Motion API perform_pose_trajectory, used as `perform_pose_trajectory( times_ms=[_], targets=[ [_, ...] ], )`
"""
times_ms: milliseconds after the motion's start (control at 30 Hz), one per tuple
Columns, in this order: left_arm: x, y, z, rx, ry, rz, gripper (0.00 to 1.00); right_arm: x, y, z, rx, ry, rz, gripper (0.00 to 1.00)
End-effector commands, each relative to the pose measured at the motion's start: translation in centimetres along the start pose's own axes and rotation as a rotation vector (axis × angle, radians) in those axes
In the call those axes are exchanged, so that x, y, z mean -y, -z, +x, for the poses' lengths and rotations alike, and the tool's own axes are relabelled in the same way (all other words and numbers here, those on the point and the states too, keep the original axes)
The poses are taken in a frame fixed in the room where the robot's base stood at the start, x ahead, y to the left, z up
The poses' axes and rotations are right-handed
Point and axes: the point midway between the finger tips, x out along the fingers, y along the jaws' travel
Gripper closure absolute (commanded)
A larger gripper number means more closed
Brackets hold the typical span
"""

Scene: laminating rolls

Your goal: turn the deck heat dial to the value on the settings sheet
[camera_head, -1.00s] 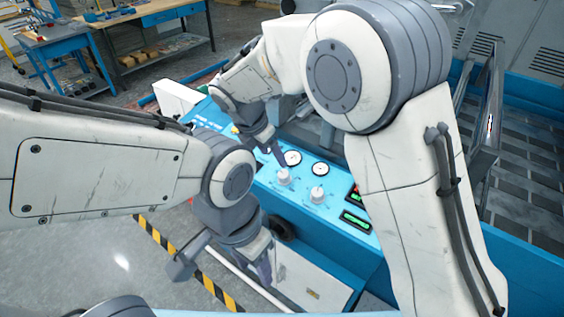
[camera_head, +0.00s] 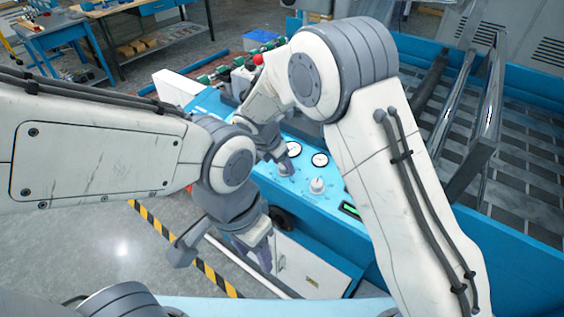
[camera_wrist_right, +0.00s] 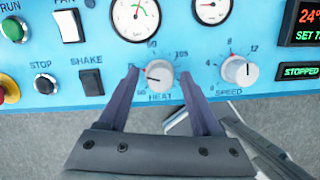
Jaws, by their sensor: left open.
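The heat dial (camera_wrist_right: 159,75) is a round grey-white knob above the printed word HEAT on the blue panel (camera_wrist_right: 250,97). Its dark pointer mark points left, towards the lower-left end of the scale. In the head view the dial (camera_head: 286,169) is partly hidden by my right gripper (camera_head: 281,155). In the right wrist view my right gripper (camera_wrist_right: 159,76) has one finger on each side of the dial, with visible gaps, and looks open. My left gripper (camera_head: 263,252) is open and empty, low in front of the machine. I see no settings sheet.
The speed dial (camera_wrist_right: 240,70) sits just right of the heat dial. Two gauges (camera_wrist_right: 136,18) (camera_wrist_right: 211,9) are above. The shake switch (camera_wrist_right: 91,82) and stop button (camera_wrist_right: 45,84) are left. Red displays (camera_wrist_right: 303,22) and a green STOPPED display (camera_wrist_right: 300,72) are right.

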Motion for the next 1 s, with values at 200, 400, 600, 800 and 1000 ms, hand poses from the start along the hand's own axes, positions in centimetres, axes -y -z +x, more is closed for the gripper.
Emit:
perform_pose_trajectory(
  times_ms=[200,400,600,800,1000],
  targets=[
    [0.00,0.00,0.00,0.000,0.000,0.000,0.50,-0.01,0.00,-0.04,0.000,0.000,0.000,1.00],
    [0.00,0.00,-0.04,0.000,0.000,0.000,0.50,-0.01,0.00,-0.07,0.000,0.002,0.014,1.00],
    [-0.01,0.01,-0.18,0.000,0.000,0.000,0.50,-0.06,-0.03,-0.12,-0.002,0.014,0.083,1.00],
    [-0.03,0.02,-0.40,0.000,0.000,0.000,0.50,-0.10,-0.08,-0.15,-0.004,0.039,0.223,1.00],
    [-0.05,0.03,-0.62,0.000,0.000,0.000,0.50,-0.15,-0.10,-0.15,-0.008,0.071,0.408,1.00]
  ],
)
